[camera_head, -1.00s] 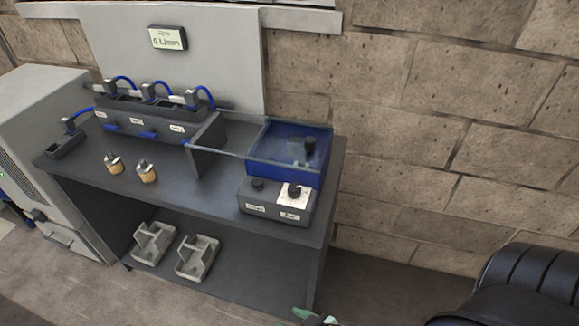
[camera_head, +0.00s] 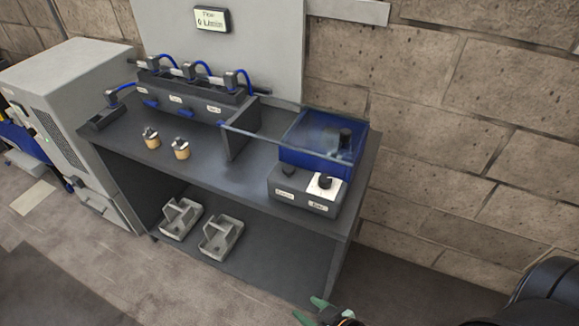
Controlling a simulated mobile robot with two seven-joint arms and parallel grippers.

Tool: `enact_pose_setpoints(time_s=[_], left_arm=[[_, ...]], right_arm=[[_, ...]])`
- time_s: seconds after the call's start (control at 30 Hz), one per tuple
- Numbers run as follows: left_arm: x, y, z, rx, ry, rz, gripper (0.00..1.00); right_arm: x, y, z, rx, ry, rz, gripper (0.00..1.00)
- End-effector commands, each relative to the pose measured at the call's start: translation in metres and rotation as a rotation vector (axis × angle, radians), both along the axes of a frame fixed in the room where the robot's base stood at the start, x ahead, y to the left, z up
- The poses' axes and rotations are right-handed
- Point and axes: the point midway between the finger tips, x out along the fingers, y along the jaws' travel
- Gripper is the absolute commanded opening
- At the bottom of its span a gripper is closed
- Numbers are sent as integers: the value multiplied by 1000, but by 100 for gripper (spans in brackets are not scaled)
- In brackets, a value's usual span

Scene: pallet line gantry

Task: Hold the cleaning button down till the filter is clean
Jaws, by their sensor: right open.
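A dark control box (camera_head: 303,203) stands at the right front of the grey bench. It has a black button (camera_head: 288,171) on its left and a second dark button (camera_head: 325,181) on a white plate. Both front labels are too small to read surely, so I cannot tell which is the cleaning button. Behind it, a dark cylinder (camera_head: 346,138), perhaps the filter, stands in a blue tank (camera_head: 312,160) with clear walls. My right gripper (camera_head: 311,310) shows green fingertips at the bottom edge, open and empty, below and apart from the box. My left gripper is out of view.
The grey bench (camera_head: 205,176) carries two small brass-coloured fittings (camera_head: 152,138) and a dark manifold (camera_head: 190,103) with blue hoses. Two grey trays (camera_head: 222,238) lie on the lower shelf. A grey cabinet (camera_head: 75,110) stands left; a block wall is behind.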

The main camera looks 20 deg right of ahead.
Motion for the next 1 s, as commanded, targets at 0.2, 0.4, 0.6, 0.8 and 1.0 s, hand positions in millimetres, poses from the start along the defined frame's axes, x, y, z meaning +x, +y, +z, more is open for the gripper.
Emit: enact_pose_setpoints(time_s=[0.2, 0.4, 0.6, 0.8, 1.0], left_arm=[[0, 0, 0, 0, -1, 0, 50], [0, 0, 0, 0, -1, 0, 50], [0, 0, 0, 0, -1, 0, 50], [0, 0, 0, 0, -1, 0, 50], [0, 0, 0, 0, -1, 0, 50]], right_arm=[[0, 0, 0, 0, 0, 0, 54], [0, 0, 0, 0, 0, 0, 36], [0, 0, 0, 0, 0, 0, 14], [0, 0, 0, 0, 0, 0, 0], [0, 0, 0, -1, 0, 1, 0]])
